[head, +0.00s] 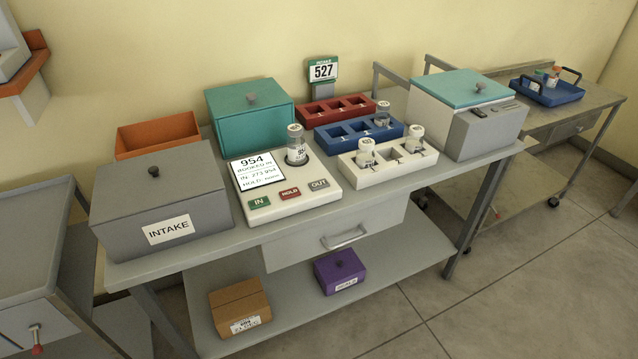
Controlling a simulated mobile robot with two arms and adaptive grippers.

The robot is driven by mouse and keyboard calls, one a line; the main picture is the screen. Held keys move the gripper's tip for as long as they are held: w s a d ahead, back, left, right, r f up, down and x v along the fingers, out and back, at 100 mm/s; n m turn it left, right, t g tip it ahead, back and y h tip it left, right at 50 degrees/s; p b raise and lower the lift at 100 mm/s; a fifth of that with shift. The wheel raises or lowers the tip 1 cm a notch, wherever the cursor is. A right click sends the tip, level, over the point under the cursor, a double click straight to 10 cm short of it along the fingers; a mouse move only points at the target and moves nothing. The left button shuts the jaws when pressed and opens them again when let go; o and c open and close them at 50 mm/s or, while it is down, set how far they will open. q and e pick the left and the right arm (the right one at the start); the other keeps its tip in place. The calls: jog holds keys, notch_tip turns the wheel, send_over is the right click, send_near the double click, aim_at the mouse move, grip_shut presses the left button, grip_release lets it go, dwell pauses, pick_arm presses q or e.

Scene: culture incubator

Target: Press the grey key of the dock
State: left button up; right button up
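The dock (330,186) is a cream block on the grey bench, near its middle. Its front edge has three keys: a green IN key (260,203), a red HOLD key (290,194) and a grey OUT key (318,185) at the right. Its screen (257,171) reads 954, with smaller text that looks like "booked in". A capped bottle (296,146) stands upright in the dock's well, behind the keys. Neither of my grippers shows in the head view.
A grey INTAKE box (161,198) is left of the dock. A white rack (390,173) with bottles is close on its right, blue (345,137) and red (320,112) racks behind. A teal box (232,112) and an incubator (455,125) also stand there. The space before the keys is clear.

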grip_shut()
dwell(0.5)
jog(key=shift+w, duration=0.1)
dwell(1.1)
